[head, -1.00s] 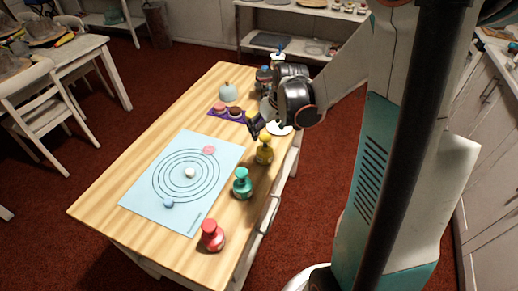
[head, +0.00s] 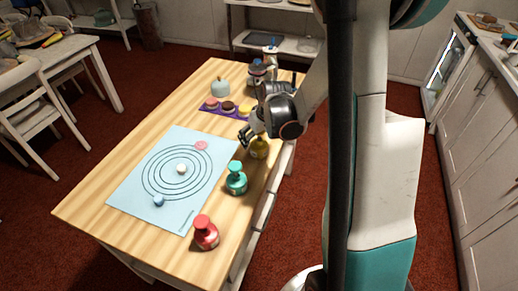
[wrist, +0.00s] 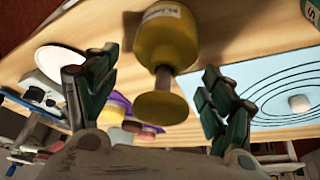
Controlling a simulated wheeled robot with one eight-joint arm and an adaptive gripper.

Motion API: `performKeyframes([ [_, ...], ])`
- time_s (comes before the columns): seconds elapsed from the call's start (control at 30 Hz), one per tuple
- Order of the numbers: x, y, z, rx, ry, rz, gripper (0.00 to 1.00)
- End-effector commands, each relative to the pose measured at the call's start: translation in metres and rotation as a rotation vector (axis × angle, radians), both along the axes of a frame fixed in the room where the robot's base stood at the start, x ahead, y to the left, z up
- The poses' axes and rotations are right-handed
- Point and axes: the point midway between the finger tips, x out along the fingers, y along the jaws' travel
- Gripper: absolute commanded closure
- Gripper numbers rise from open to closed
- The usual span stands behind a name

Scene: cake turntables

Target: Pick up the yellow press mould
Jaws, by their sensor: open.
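The yellow press mould (head: 259,149) stands near the right edge of the wooden table in the head view, partly covered by my gripper (head: 250,134). In the wrist view the mould (wrist: 166,42) has a wide body with a pale label, a narrow stem and a round knob. It lies between the two dark green fingers of my gripper (wrist: 160,78), with gaps to both sides. The gripper is open and holds nothing. Contact with the mould is not visible.
A teal mould (head: 236,180) and a red mould (head: 206,234) stand nearer along the same edge. A blue ringed mat (head: 130,197) lies to the left. A purple mat (head: 216,110) with coloured rounds and a pale blue dome (head: 220,88) lie behind.

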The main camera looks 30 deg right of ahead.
Motion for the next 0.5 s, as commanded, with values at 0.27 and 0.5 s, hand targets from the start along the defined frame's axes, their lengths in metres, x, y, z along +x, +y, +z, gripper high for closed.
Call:
performKeyframes([
  [0.27, -0.0004, 0.0000, 0.0013, 0.000, 0.000, 0.000, 0.61],
  [0.5, -0.0005, 0.0000, 0.0014, 0.000, 0.000, 0.000, 0.77],
])
